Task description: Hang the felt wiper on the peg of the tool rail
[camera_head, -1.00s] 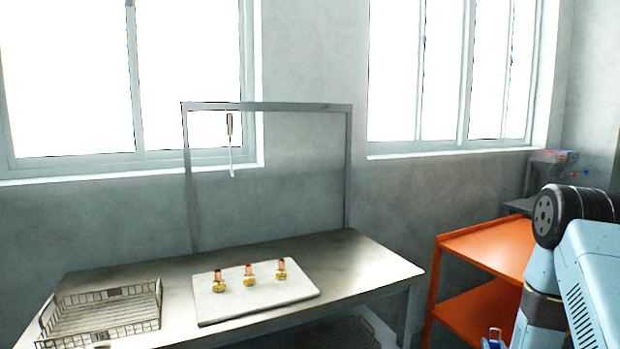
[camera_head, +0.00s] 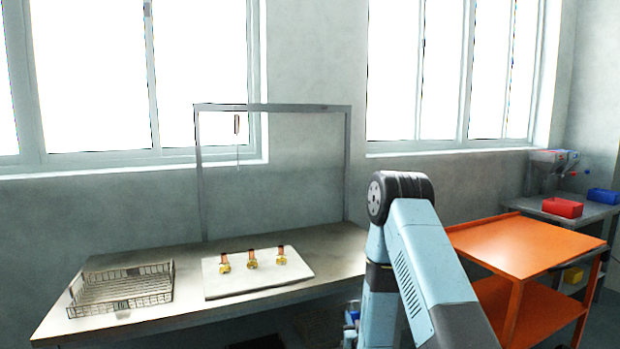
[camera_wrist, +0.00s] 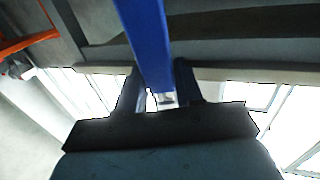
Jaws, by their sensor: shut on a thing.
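My gripper (camera_wrist: 158,75) shows in the wrist view with its two dark fingers shut on a long blue bar (camera_wrist: 143,25), which looks to be part of the felt wiper. The bar runs up out of the picture, and no felt part can be made out. In the head view my arm hides the gripper; a small blue patch (camera_head: 352,316) shows left of the arm, perhaps the held thing.
A steel table (camera_head: 335,250) carries a wire basket (camera_head: 122,302) and a white board (camera_head: 225,290) with brass fittings. A metal frame (camera_head: 300,108) rises behind, with a thin tool (camera_head: 237,124) hanging. An orange cart (camera_head: 520,246) stands right of my arm; red and blue bins lie beyond.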

